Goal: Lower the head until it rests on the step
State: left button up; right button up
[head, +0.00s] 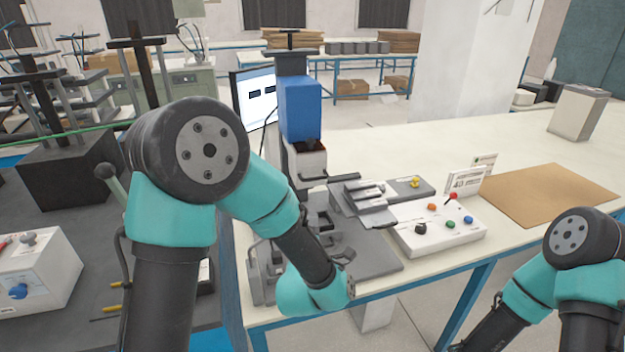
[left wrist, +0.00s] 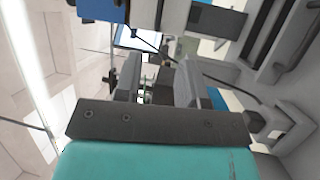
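The head is a blue block (head: 300,108) on an upright column, with a pale lower part (head: 306,160) hanging over the bench fixture. Grey stepped blocks (head: 365,195) sit right of the column; which one is the step I cannot tell. My left gripper (head: 265,258) is low at the bench's left edge, beside the fixture and below the head, partly hidden by my wrist. In the left wrist view its two grey fingers (left wrist: 157,85) are apart, with no object clearly held between them. My right gripper is outside the frames.
A white control box (head: 440,230) with coloured knobs stands right of the fixture, with a small sign (head: 466,182) behind it. A brown mat (head: 550,196) lies farther right. A monitor (head: 255,98) stands behind the column. The bench between sign and back edge is mostly clear.

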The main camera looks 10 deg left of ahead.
aim_at(316, 179)
pick_arm(q)
jog(key=shift+w, duration=0.1)
jog(key=w+r, duration=0.1)
jog(key=w, duration=0.4)
jog(key=w+a, duration=0.1)
jog(key=w, duration=0.5)
jog(key=w+a+r, duration=0.1)
jog(key=w, duration=0.5)
jog(key=shift+r, duration=0.35)
jog(key=shift+s, duration=0.1)
jog(key=shift+c, duration=0.3)
grip_shut()
